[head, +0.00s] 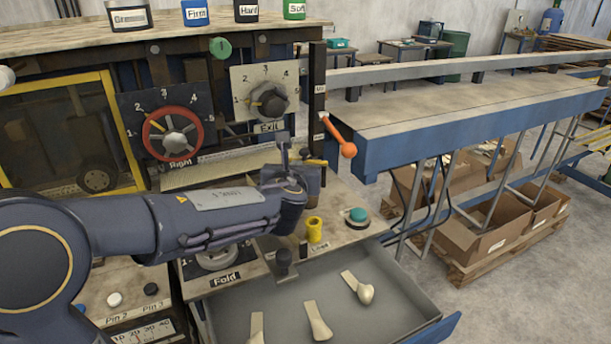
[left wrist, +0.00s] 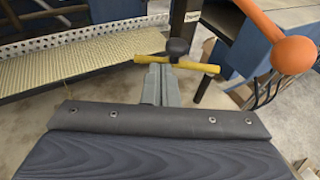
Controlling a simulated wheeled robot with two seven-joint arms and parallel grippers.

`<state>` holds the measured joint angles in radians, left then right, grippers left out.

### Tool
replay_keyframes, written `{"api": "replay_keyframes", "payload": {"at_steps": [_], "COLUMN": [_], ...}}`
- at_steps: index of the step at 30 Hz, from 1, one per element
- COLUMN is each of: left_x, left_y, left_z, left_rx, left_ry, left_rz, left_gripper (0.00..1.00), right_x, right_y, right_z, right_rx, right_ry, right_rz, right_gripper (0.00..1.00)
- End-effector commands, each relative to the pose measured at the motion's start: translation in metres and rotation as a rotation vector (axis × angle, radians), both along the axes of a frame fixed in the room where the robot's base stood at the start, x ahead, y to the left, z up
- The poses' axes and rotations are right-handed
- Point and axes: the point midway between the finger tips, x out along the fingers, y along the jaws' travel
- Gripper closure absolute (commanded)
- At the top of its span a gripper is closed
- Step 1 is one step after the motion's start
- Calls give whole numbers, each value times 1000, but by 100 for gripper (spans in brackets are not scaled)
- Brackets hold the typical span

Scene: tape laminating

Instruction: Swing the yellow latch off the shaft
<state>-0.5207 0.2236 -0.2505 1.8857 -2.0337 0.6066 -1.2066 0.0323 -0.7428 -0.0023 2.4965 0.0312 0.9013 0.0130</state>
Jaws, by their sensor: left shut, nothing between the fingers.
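The yellow latch (left wrist: 205,67) lies crosswise just beyond my left fingertips in the left wrist view, with a dark round knob (left wrist: 178,47) at its middle. In the head view only a short yellow piece of the latch (head: 317,161) shows to the right of my left gripper (head: 283,148). My left gripper also shows in the left wrist view (left wrist: 158,72), its fingers together and empty. The fingertips overlap the latch's near side in that view; I cannot tell whether they touch. The shaft is not clearly visible. My right gripper is out of view.
An orange-knobbed lever (head: 342,141) stands right of the latch; its ball (left wrist: 292,55) is close in the left wrist view. A yellow cylinder (head: 314,229), a teal button (head: 357,216) and an open drawer (head: 400,297) are in front.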

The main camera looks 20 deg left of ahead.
Motion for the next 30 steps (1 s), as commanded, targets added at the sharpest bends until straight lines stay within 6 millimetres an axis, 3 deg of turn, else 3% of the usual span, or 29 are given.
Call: {"api": "replay_keyframes", "payload": {"at_steps": [30], "left_x": [6], "left_y": [5], "left_z": [2], "left_rx": [-2], "left_ry": [0], "left_rz": [5], "left_gripper": [100], "right_x": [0], "right_y": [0], "right_z": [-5], "right_rx": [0], "right_ry": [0], "right_rz": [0], "right_gripper": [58]}}
